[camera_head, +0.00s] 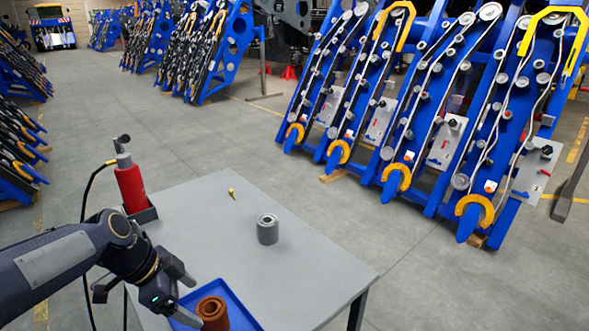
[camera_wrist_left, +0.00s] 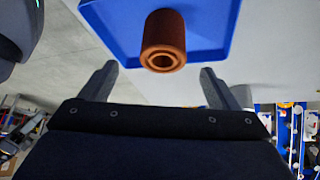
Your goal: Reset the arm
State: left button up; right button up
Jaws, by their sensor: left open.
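My left arm comes in from the left in the head view, over the front of a grey table (camera_head: 310,255). My left gripper (camera_head: 188,301) is open and empty, beside a blue tray (camera_head: 240,313). A brown hollow cylinder (camera_head: 212,314) stands in the tray, just right of the gripper. In the left wrist view the two fingers are spread wide (camera_wrist_left: 157,88), with the brown cylinder (camera_wrist_left: 163,42) on the blue tray (camera_wrist_left: 215,25) beyond them. The right gripper is not in view.
A grey metal cylinder (camera_head: 268,229) and a small brass piece (camera_head: 232,194) are on the table. A red tool (camera_head: 131,185) with a black cable stands in a dark holder at the table's left edge. Large blue harvester units (camera_head: 420,110) stand behind, with open floor between.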

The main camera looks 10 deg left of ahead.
pick_arm(q)
jog(key=s+d+r+n+t+p, duration=0.1)
jog(key=s+d+r+n+p, duration=0.1)
jog(key=s+n+p, duration=0.1)
jog(key=s+d+r+n+t+p, duration=0.1)
jog(key=s+d+r+n+p, duration=0.1)
jog(key=s+n, duration=0.4)
jog(key=s+d+r+n+y+p, duration=0.1)
jog(key=s+d+r+n+p, duration=0.2)
jog(key=s, duration=0.3)
jog(key=shift+r+n+t+p, duration=0.45)
jog(key=shift+r+n, duration=0.15)
jog(key=shift+n, duration=0.2)
